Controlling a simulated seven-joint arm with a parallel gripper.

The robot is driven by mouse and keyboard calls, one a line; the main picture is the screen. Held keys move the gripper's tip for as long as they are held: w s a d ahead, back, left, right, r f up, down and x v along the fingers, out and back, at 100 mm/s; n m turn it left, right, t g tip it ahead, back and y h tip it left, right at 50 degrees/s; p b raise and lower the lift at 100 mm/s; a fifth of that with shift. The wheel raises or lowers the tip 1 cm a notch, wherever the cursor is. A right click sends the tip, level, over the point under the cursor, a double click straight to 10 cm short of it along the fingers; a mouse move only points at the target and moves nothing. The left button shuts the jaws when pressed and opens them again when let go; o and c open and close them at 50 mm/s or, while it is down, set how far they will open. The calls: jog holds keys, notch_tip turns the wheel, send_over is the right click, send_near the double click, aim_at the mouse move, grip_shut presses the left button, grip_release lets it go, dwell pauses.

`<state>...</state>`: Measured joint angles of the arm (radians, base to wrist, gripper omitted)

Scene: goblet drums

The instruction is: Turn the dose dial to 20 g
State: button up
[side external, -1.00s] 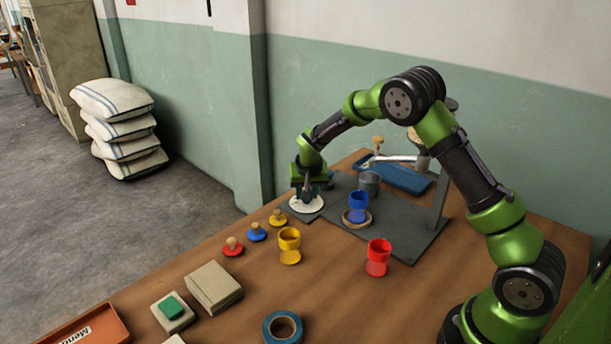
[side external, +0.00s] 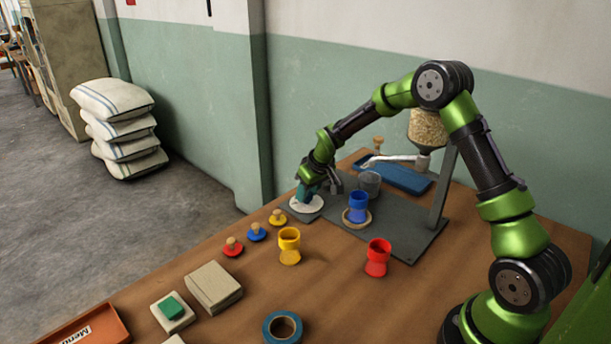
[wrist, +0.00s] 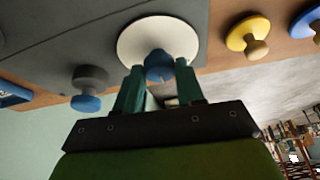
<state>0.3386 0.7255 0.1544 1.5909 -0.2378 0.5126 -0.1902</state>
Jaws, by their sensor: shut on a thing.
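The dose dial is a white disc (side external: 306,205) on the left end of the grey base plate. In the wrist view the white disc (wrist: 135,40) carries a blue knob (wrist: 159,66) at its middle. My gripper (side external: 307,193) is over the dial, its teal fingers reaching down to the knob. In the wrist view my gripper (wrist: 160,75) is shut on the blue knob, one finger on each side. Any scale marks or numbers on the dial cannot be read.
A hopper of grain (side external: 428,128) stands behind. Yellow (side external: 289,245) and red (side external: 377,257) drums and several knobbed lids are in front.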

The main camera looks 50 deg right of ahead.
dwell(0.4)
jog(key=o, duration=1)
jog(key=shift+r, duration=0.1)
jog(key=v, duration=1.6)
jog(key=shift+r, duration=0.35)
jog(key=shift+s, duration=0.1)
jog(key=s+a+r+m+t, duration=0.1)
jog(key=s+a, duration=0.3)
jog(key=s, duration=0.4)
jog(key=s+a+r+m+y, duration=0.1)
jog(key=s+a+r, duration=0.2)
jog(key=s+a, duration=0.2)
jog(key=s+a+r+m+t+y, duration=0.1)
jog(key=s+a, duration=0.4)
jog(key=s, duration=0.5)
jog(key=shift+s+r+t, duration=0.3)
jog(key=shift+s+r, duration=0.05)
jog(key=shift+r, duration=0.2)
